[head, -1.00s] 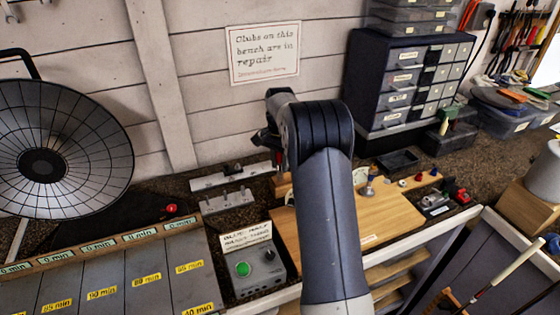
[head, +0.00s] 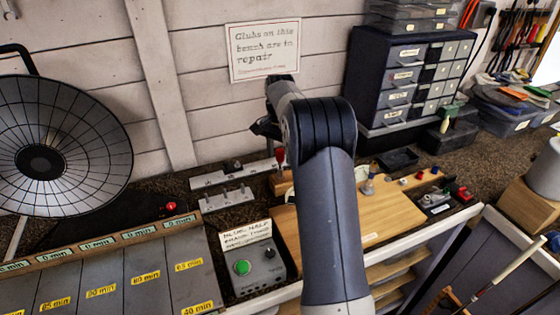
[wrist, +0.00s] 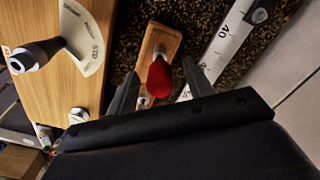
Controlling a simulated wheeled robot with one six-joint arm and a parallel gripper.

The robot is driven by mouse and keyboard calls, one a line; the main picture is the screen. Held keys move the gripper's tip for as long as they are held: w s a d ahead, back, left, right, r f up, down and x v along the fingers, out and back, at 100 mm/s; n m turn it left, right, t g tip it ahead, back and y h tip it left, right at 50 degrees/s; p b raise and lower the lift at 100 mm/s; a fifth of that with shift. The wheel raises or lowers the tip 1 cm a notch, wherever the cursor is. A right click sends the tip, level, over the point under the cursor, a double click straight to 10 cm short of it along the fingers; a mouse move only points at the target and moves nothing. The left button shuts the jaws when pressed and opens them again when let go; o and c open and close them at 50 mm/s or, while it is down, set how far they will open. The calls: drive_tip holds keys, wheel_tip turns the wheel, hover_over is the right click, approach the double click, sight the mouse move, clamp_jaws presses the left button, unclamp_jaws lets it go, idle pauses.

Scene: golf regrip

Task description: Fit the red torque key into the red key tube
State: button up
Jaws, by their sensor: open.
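A red rounded handle, which looks like the red torque key (wrist: 159,78), stands between my two fingers in the wrist view, over a narrow wooden block (wrist: 160,42). Its red also shows in the head view (head: 280,153), just below my gripper (head: 266,130). My gripper (wrist: 160,88) is open, with one finger on each side of the handle and a visible gap at both sides. I cannot make out the red key tube for certain; small red pieces (head: 419,175) sit on the rail at the bench's right.
A wooden board (head: 400,212) lies on the bench; a dial plate with a black-tipped lever (wrist: 35,57) stands on it. A metal ruler (wrist: 222,40) lies beside the block. A grey control box (head: 250,268) is in front, drawers (head: 405,80) behind right.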

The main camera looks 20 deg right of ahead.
wheel_tip(320, 180, up, 8)
drive_tip(key=shift+f, duration=0.15)
idle(0.6)
wheel_tip(320, 180, down, 10)
drive_tip(key=shift+p, duration=0.65)
drive_tip(key=shift+r, duration=0.2)
